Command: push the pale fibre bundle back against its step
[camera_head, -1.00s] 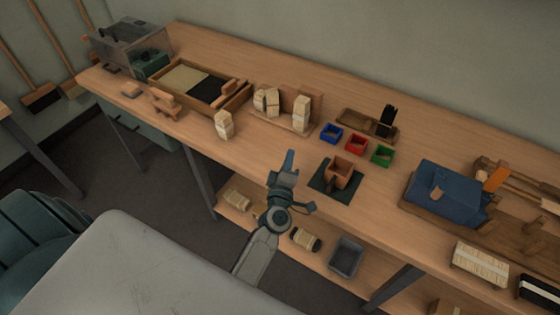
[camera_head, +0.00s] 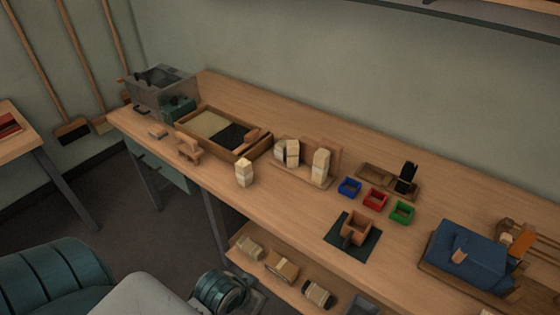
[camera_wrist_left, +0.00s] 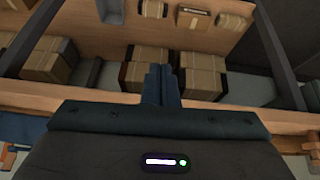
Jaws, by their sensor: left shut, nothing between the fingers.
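Pale, banded fibre bundles stand on the bench in the head view. One bundle (camera_head: 244,172) stands alone near the front edge. Others stand on a wooden stepped stand (camera_head: 299,178): a left group (camera_head: 288,152) and a taller right one (camera_head: 320,165). I cannot tell which bundle the task means. My left gripper (camera_wrist_left: 162,84) shows in the wrist view, fingers together and empty, before a lower shelf of wrapped bundles (camera_wrist_left: 201,74). It touches no bench bundle that I can see. In the head view only part of my arm shows at the bottom. My right gripper is out of view.
Blue (camera_head: 349,187), red (camera_head: 375,199) and green (camera_head: 401,212) bins stand to the right. A wooden box (camera_head: 357,228) sits on a dark mat near the front edge.

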